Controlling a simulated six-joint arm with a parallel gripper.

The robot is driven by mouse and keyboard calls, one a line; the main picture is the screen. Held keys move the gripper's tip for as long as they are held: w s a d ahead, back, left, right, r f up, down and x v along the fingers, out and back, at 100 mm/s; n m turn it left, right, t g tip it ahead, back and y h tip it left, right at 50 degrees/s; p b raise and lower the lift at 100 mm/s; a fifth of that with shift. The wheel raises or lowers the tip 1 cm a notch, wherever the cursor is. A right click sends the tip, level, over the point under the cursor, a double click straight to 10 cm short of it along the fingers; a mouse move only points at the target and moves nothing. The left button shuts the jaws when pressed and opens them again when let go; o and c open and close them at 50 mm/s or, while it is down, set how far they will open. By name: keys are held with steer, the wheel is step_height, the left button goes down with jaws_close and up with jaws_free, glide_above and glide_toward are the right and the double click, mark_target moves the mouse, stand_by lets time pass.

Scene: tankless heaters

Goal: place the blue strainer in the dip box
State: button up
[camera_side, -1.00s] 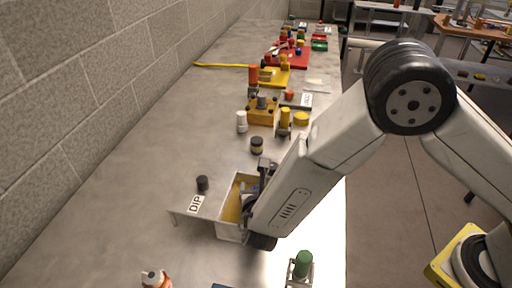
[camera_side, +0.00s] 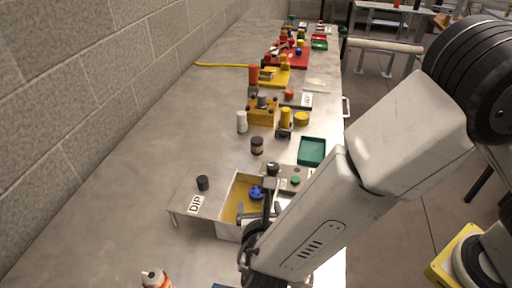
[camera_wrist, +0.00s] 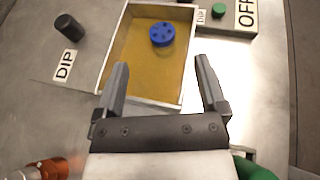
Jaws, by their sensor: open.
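The blue strainer (camera_side: 256,192) lies in the dip box (camera_side: 226,229), a white-walled box with a yellow-brown inside. In the wrist view the strainer (camera_wrist: 162,34) is a small round blue piece with dark holes, near the far end of the dip box (camera_wrist: 148,99) and clear of its walls. My gripper (camera_wrist: 162,80) is open and empty, its two dark fingers apart over the near edge of the box. In the side view my gripper (camera_side: 258,212) is at the box's right side, partly hiding it.
A black knob (camera_side: 202,183) stands beside the DIP label (camera_side: 196,203) left of the box. A green tray (camera_side: 311,151) and a dark jar (camera_side: 257,145) are behind. Bare table lies to the left.

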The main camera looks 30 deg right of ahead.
steer(key=shift+v, duration=0.8)
steer(key=s+d+r+m+g+y, duration=0.1)
steer(key=s+d+m+g+y, duration=0.1)
steer(key=d+m, duration=1.1)
steer(key=s+d+r+m+g+y, duration=0.1)
steer(key=s+d+m+g+y, duration=0.2)
steer(key=d+m+g, duration=0.4)
steer(key=shift+s+d+r+m+y, duration=0.2)
steer(key=shift+d+m+y, duration=0.6)
steer(key=shift+d+m, duration=3.2)
steer(key=shift+a+m, duration=1)
steer(key=shift+a, duration=0.05)
